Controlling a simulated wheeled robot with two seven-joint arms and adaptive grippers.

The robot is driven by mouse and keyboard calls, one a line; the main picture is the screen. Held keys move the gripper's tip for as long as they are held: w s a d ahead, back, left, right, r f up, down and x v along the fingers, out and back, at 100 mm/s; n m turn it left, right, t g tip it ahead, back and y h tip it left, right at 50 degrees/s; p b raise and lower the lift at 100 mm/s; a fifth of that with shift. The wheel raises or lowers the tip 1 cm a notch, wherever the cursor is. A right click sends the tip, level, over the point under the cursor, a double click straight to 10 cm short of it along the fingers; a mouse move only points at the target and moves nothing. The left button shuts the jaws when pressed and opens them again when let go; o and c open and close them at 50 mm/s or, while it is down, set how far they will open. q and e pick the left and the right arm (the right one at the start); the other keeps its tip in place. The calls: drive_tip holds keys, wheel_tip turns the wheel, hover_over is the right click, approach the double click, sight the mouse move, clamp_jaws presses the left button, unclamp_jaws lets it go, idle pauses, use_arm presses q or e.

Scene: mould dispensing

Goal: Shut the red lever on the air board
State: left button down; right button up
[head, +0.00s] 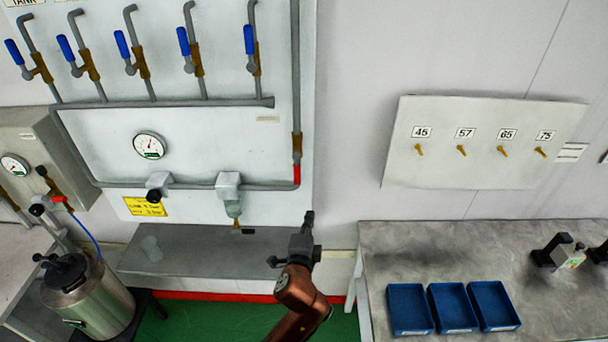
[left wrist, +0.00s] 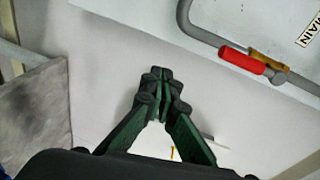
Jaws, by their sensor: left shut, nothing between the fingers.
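The air board (head: 205,130) is a pale wall panel with grey pipes. Its red lever (head: 297,174) shows low on the vertical pipe at the board's right edge, below a brass valve body. In the left wrist view the red lever (left wrist: 240,60) lies along the pipe beside the brass valve, near a MAIN label. My left gripper (head: 309,216) is below the lever and a little right of it, apart from it. In the left wrist view its fingertips (left wrist: 158,78) are together with nothing between them. My right gripper is not in view.
Several blue levers (head: 122,44) line the board's upper part. A grey ledge (head: 190,262) runs below the board. A steel pot (head: 95,295) stands at lower left. A bench (head: 400,240) with blue trays (head: 408,308) is at right. Bare wall lies right of the lever.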

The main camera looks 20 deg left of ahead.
sight(297, 169)
use_arm(q)
wheel_tip(297, 169, up, 10)
drive_tip(key=s+d+m+t, duration=0.1)
drive_tip(key=s, duration=0.1)
drive_tip(key=shift+d+t, duration=0.2)
drive_tip(key=shift+t, duration=0.2)
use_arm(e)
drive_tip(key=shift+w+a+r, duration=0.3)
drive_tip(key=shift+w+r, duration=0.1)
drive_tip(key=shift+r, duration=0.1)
use_arm(q)
drive_tip(key=shift+w, duration=0.1)
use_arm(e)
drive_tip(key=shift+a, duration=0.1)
use_arm(q)
drive_tip(key=w+a+p, duration=0.3)
drive_tip(key=w+a, duration=0.2)
drive_tip(key=w, duration=0.3)
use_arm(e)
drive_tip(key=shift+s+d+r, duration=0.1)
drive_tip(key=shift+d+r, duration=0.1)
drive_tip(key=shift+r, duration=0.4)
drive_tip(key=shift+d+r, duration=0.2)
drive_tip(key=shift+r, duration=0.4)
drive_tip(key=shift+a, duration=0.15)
